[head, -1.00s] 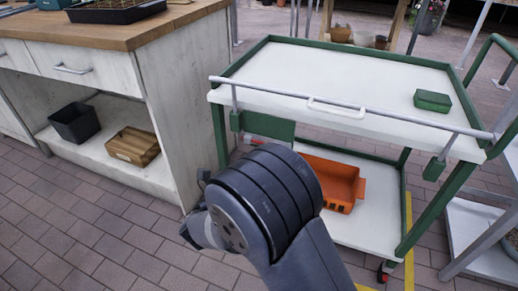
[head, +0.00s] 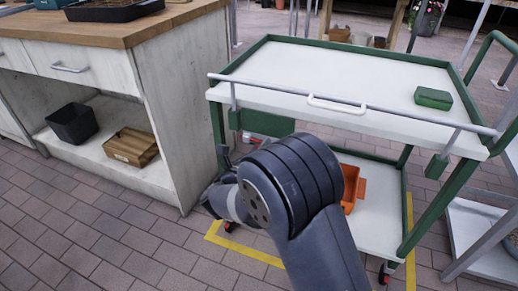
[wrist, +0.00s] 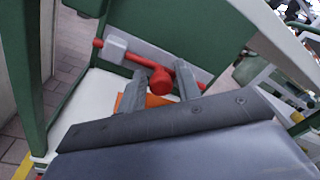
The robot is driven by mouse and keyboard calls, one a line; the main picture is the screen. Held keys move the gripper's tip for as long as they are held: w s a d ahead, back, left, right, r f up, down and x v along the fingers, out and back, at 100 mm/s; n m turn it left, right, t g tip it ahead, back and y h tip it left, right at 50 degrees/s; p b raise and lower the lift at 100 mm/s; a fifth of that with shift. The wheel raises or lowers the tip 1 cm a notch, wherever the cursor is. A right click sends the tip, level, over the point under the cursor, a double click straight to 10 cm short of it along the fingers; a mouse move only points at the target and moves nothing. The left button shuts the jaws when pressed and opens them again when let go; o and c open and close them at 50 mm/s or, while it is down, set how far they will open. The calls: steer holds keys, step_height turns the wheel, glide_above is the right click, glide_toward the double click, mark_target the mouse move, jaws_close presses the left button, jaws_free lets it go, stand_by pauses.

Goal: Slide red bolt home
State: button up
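The red bolt (wrist: 161,80) is a red rod with a round red knob, lying across a pale grey plate with a grey block (wrist: 116,46) near its left end. The plate is on the green panel (head: 265,124) under the cart's top, and a bit of red shows there in the head view. My gripper (wrist: 160,76) is open, one finger on each side of the knob in the wrist view. I cannot tell whether either finger touches it. In the head view my gripper is at the cart's left end, partly hidden by my arm.
The white and green cart (head: 340,75) has a front rail and a green box (head: 433,98) on top. An orange bin (head: 350,185) sits on its lower shelf, partly behind my arm. A wooden-topped bench (head: 165,130) stands left. Paved floor is free between and in front.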

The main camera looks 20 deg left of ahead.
steer(key=shift+r, duration=0.1)
jaws_close()
